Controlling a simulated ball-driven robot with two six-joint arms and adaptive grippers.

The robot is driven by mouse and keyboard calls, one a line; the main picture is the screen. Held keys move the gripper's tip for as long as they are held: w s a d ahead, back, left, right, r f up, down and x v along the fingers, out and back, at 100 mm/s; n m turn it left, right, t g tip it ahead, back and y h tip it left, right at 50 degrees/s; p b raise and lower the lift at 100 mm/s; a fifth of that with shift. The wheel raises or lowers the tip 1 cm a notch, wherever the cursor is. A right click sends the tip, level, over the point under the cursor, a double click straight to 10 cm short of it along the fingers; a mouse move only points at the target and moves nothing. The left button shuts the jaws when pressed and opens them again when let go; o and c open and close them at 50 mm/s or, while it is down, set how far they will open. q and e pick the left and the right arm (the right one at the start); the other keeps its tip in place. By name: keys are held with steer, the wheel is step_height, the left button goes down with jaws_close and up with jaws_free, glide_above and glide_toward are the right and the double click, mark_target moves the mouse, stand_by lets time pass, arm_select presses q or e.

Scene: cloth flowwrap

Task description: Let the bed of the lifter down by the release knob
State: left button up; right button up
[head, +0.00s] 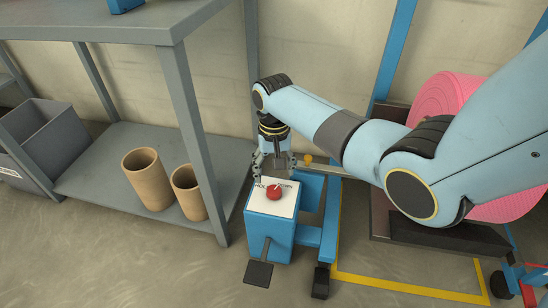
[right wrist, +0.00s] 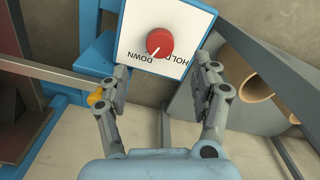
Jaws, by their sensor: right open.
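The red release knob (head: 273,192) sits on the white plate on top of the lifter's blue box (head: 268,228). In the right wrist view the knob (right wrist: 159,42) shows a white mark leaning toward the word DOWN (right wrist: 142,58); HOLD is on the other side. My right gripper (head: 275,160) is open and empty, just behind and above the knob, its fingers (right wrist: 167,72) spread to either side and apart from it. The lifter's dark bed (head: 450,240) is under a pink roll (head: 448,97), partly hidden by my right arm. My left gripper is out of view.
A grey shelf (head: 120,165) stands at the left with two brown tubes (head: 148,178) on its lower board. A grey bin (head: 45,140) is at far left. A black pedal (head: 258,273) juts from the box. Yellow floor tape (head: 400,287) runs below the bed.

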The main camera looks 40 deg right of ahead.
steer(key=shift+r, duration=1.95)
